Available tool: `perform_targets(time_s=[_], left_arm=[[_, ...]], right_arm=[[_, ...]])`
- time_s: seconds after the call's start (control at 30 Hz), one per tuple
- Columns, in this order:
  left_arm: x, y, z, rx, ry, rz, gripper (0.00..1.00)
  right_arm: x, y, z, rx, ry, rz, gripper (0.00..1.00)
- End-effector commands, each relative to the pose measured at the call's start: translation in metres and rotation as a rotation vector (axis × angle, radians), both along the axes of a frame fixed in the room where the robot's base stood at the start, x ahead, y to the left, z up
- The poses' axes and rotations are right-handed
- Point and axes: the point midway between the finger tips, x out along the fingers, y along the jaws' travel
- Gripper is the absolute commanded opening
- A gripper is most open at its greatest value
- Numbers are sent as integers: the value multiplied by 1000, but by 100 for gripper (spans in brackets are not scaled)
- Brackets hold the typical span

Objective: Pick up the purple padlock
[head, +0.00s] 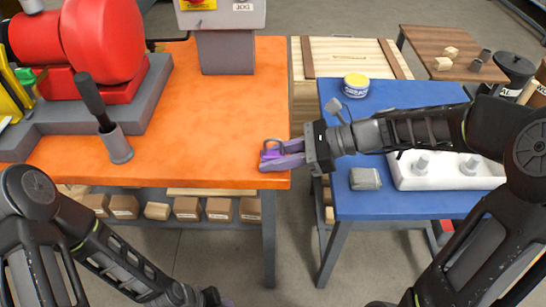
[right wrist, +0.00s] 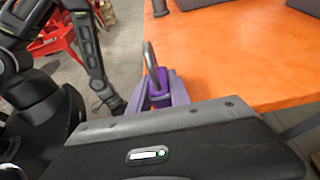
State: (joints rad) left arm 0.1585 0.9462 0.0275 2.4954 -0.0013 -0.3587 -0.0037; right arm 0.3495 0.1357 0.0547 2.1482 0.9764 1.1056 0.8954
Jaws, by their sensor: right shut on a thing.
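The purple padlock (head: 271,153) is at the right front edge of the orange table (head: 200,130), with its grey shackle pointing up. My right gripper (head: 270,158) reaches in from the right and is shut on the padlock. The right wrist view shows the padlock (right wrist: 158,88) between the purple fingers (right wrist: 160,98), its shackle standing upright. I cannot tell whether the padlock still touches the table. My left gripper (head: 226,302) is low at the bottom edge of the head view, mostly cut off, so its jaws cannot be judged.
A red pump (head: 100,45) and a grey cup (head: 116,145) with a dark handle stand left. The orange table's middle is clear.

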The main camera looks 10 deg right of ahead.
Motion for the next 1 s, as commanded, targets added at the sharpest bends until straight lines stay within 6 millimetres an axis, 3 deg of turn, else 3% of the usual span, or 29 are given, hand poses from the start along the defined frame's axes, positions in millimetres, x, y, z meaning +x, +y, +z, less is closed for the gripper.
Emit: perform_targets(time_s=[0.17,0.5,0.6,1.0], left_arm=[[0,0,5,0,0,0,36],[0,0,16,0,0,1,36],[0,0,17,0,0,1,36],[0,0,17,0,0,1,36]], right_arm=[[1,0,19,0,-5,1,0],[0,0,83,0,-6,1,0],[0,0,94,0,-3,0,0],[0,0,100,1,-1,0,0]])
